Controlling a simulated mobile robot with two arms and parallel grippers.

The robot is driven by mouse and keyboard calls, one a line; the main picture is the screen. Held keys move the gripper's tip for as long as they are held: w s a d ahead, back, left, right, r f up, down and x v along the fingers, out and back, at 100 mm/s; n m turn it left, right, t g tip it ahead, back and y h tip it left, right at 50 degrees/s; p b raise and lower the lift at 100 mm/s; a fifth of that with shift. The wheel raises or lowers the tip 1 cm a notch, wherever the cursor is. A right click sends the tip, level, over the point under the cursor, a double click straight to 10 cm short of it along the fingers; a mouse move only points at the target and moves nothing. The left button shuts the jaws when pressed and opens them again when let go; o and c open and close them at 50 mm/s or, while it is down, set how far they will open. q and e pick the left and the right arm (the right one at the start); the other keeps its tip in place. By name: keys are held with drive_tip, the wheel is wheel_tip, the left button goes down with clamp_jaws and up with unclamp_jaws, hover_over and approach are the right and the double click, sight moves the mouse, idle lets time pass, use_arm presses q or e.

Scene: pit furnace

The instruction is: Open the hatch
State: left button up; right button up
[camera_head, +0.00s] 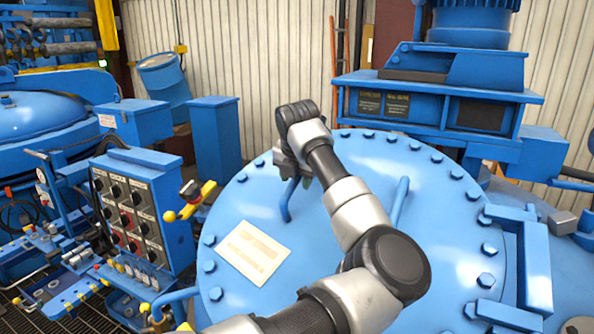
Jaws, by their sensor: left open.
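The hatch (450,225) is a large round blue lid with bolts around its rim, and it lies shut in the middle and right of the head view. It has two blue bar handles, a left handle (287,203) and a right handle (400,200). My left arm reaches across the lid from the bottom. My left gripper (292,172) is open at the upper end of the left handle. My own wrist partly hides the fingers, so I cannot tell whether the handle is between them. My right gripper is out of view.
A blue hinge bracket (535,265) stands at the lid's right edge. A cream plate (253,251) lies on the lid. A control panel (130,212) with knobs and yellow-handled valves stands close on the left. A blue machine housing (437,102) rises behind the lid.

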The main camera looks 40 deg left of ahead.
use_arm(q)
drive_tip(key=shift+f, duration=0.35)
drive_tip(key=shift+c, duration=0.4)
clamp_jaws()
